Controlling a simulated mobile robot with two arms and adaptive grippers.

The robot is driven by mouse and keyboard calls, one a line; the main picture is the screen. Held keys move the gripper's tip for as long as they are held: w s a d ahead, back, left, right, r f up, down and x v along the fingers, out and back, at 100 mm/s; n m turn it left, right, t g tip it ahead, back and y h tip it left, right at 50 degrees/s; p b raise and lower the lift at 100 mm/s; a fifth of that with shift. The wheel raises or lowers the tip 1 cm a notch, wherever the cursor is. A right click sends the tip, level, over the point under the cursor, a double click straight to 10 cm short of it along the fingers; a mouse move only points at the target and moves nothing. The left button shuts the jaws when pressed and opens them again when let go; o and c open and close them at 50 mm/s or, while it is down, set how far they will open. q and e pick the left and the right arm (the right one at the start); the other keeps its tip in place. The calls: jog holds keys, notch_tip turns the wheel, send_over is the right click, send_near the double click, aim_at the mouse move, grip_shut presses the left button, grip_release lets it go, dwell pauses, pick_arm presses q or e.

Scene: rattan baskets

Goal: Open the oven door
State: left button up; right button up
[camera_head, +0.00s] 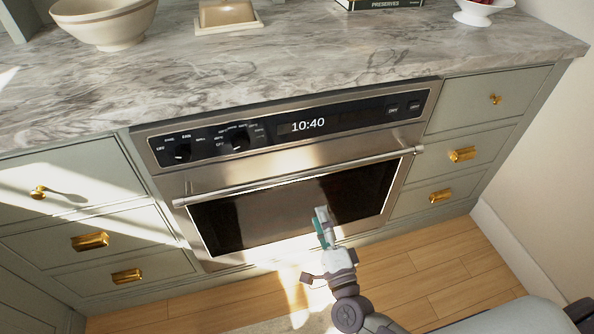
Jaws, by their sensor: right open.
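The built-in oven stands under the marble counter, with its stainless door (290,207) closed and a dark window in the middle. A long silver bar handle (300,176) runs across the top of the door. Above it is a black control panel (290,128) with two knobs and a clock reading 10:40. My right gripper (322,222) is open and empty in front of the lower part of the door window, below the handle and apart from it in the picture. My left gripper is not in view.
Green drawers with brass pulls flank the oven left (90,241) and right (462,154). The marble counter (270,60) holds a cream bowl (104,22), a butter dish (228,16), a book and a white footed bowl. Wooden floor (430,268) lies in front.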

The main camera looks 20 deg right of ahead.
aim_at(306, 175)
jog(key=w, duration=0.4)
jog(key=w+r, duration=0.1)
jog(key=w, duration=0.3)
jog(key=w+r, duration=0.1)
jog(key=w, duration=0.3)
jog(key=shift+w+a+r, duration=0.15)
jog(key=shift+w+r, duration=0.1)
jog(key=shift+w, duration=0.1)
grip_shut()
